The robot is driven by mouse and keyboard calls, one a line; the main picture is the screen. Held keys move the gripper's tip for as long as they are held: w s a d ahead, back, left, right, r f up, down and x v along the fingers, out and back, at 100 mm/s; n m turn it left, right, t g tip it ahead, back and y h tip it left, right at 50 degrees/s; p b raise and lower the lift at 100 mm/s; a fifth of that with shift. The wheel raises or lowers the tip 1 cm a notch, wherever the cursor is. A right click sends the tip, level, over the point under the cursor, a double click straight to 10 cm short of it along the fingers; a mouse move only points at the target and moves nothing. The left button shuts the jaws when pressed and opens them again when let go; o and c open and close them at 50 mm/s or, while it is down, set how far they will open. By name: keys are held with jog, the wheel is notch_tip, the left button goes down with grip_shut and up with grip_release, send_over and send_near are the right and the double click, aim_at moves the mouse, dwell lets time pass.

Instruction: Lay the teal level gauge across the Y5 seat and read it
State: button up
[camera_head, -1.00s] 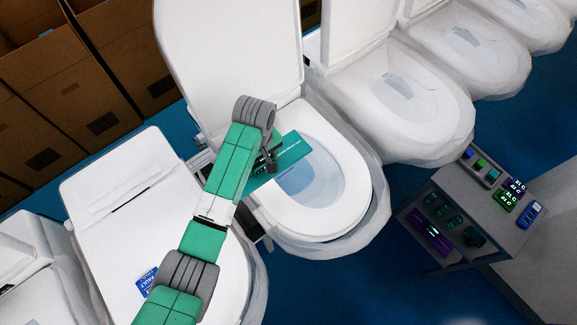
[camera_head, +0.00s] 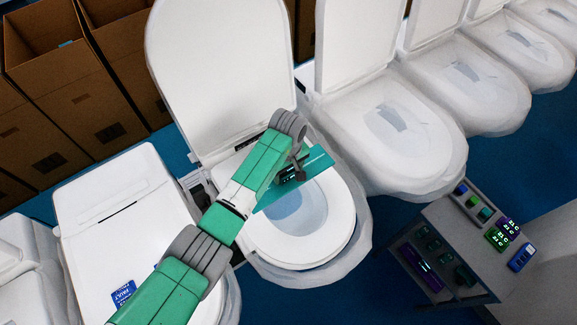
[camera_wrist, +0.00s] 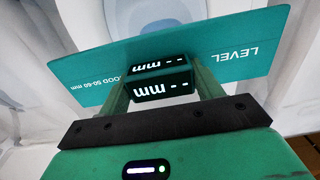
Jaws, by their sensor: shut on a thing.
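The teal level gauge (camera_head: 313,168) is a flat plate with a black display block (camera_wrist: 160,80) at its middle. The wrist view shows "LEVEL", "GOOD 50-60 mm" and a display reading "-- mm". My gripper (camera_head: 297,174) is shut on the gauge's block, one finger on each side. The open toilet seat (camera_head: 338,240) lies under the gauge, with its white lid (camera_head: 222,70) raised behind. The gauge spans over the rear part of the bowl opening. I cannot tell whether it touches the seat. No Y5 label is legible.
A closed toilet with a blue fault tag (camera_head: 123,295) stands at left. Several wrapped toilets (camera_head: 400,130) line up to the right. A grey cart (camera_head: 455,235) with small devices stands at right. Cardboard boxes (camera_head: 60,90) stand behind.

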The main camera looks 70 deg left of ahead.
aim_at(289, 175)
notch_tip(289, 175, down, 10)
jog(key=b, duration=0.8)
jog(key=shift+r+b, duration=0.25)
jog(key=shift+b, duration=0.1)
jog(key=shift+f+b, duration=0.45)
jog(key=shift+f, duration=0.3)
jog(key=o, duration=1.3)
notch_tip(289, 175, up, 8)
jog(key=shift+f, duration=0.1)
notch_tip(289, 175, up, 11)
jog(key=p, duration=1.1)
jog(key=shift+p, duration=0.4)
jog(key=shift+r, duration=2.8)
